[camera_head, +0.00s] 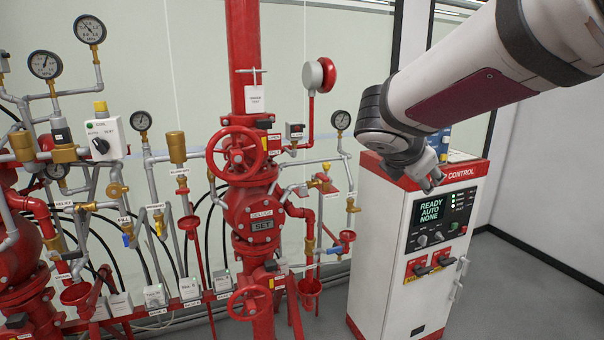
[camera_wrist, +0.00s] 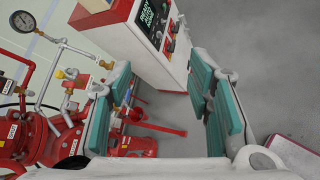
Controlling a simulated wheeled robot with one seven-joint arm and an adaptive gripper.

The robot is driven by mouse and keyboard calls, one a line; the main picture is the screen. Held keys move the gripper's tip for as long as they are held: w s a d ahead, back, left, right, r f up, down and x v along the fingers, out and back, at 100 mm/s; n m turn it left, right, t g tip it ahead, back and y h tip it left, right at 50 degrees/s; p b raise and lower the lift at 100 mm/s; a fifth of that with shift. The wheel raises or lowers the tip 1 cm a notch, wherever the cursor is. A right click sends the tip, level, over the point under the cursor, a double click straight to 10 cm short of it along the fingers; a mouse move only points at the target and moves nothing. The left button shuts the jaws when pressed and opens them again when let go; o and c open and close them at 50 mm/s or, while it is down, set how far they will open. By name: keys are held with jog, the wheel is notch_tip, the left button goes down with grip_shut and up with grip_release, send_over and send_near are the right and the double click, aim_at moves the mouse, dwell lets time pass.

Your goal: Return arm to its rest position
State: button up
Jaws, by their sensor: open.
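My arm comes in from the upper right of the head view, with a white link and a dark red panel. My gripper (camera_head: 432,184) hangs at its end, in front of the top left of the white and red control cabinet (camera_head: 393,255). In the wrist view my gripper (camera_wrist: 160,95) is open, its two teal finger pads wide apart. Nothing is between the pads; floor and some red pipework show beyond them. The cabinet's dark screen (camera_head: 431,209) reads READY AUTO NONE.
The red deluge valve (camera_head: 250,212) with its handwheel (camera_head: 235,153) stands left of my gripper, amid pipes and gauges. A red bell (camera_head: 318,75) and a gauge (camera_head: 340,120) are near the arm. Grey floor (camera_head: 500,290) is clear at the right.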

jog(key=s+d+f+m+g+y, duration=0.1)
jog(key=s+f+m+g+y, duration=0.1)
jog(key=s+m, duration=0.5)
jog(key=s+d+f+m+g+y, duration=0.1)
jog(key=s+d+f+m, duration=0.1)
jog(key=s+m, duration=0.6)
jog(key=s+a+f+m+y, duration=0.2)
jog(key=s+a+m, duration=0.1)
jog(key=s, duration=0.3)
jog(key=s+a+f+m+y+b, duration=0.1)
jog(key=s+a+f+m+y, duration=0.1)
jog(key=s, duration=0.5)
jog(key=a+m, duration=0.1)
jog(key=m, duration=0.1)
jog(key=shift+a+f+m+g, duration=0.15)
jog(key=shift+m+g, duration=0.15)
